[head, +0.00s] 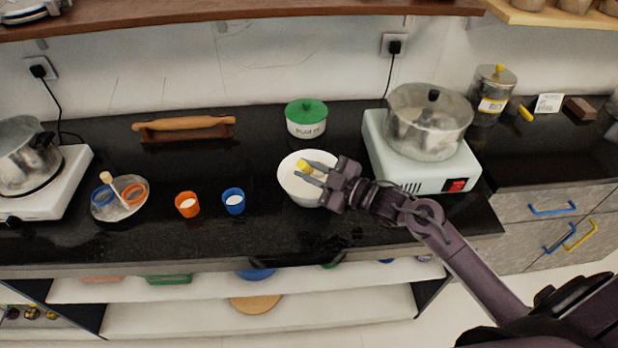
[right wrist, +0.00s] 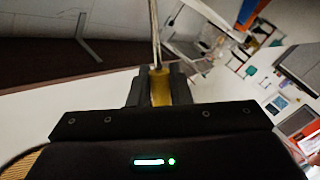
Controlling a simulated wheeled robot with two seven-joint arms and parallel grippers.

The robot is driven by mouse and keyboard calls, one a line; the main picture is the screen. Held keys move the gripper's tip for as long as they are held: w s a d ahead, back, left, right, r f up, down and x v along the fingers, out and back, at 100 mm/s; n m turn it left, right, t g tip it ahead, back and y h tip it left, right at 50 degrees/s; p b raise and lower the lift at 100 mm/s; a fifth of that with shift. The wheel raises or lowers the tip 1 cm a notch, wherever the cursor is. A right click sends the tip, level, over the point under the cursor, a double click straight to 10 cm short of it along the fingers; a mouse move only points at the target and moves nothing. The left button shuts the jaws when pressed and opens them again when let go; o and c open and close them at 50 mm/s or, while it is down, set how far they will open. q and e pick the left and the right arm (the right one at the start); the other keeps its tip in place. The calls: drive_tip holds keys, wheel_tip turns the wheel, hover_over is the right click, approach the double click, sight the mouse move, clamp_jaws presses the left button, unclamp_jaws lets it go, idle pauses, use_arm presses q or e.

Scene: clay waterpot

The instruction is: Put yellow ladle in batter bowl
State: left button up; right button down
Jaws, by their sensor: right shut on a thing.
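The batter bowl (head: 290,184) is white and stands on the dark counter, with pale contents inside. My right gripper (head: 312,172) is over the bowl and hides part of its right side. It is shut on the yellow ladle (head: 304,166), whose yellow part shows at the fingertips. In the right wrist view the yellow handle (right wrist: 160,88) is between the fingers, and a thin metal shaft runs up from it. The ladle's far end is hidden, so I cannot tell whether it touches the batter. My left gripper is not in view.
An orange cup (head: 187,204) and a blue cup (head: 233,201) stand left of the bowl. A green-lidded pot (head: 306,119) stands behind it. A white stove (head: 400,171) with a steel pot (head: 430,120) is to the right. The counter front is clear.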

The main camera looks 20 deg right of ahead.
drive_tip(key=shift+f, duration=1.45)
drive_tip(key=shift+f, duration=0.2)
drive_tip(key=c, duration=1.3)
unclamp_jaws()
drive_tip(key=shift+c, duration=0.2)
drive_tip(key=shift+r, duration=0.2)
drive_tip(key=b+v, duration=0.1)
drive_tip(key=v, duration=1.1)
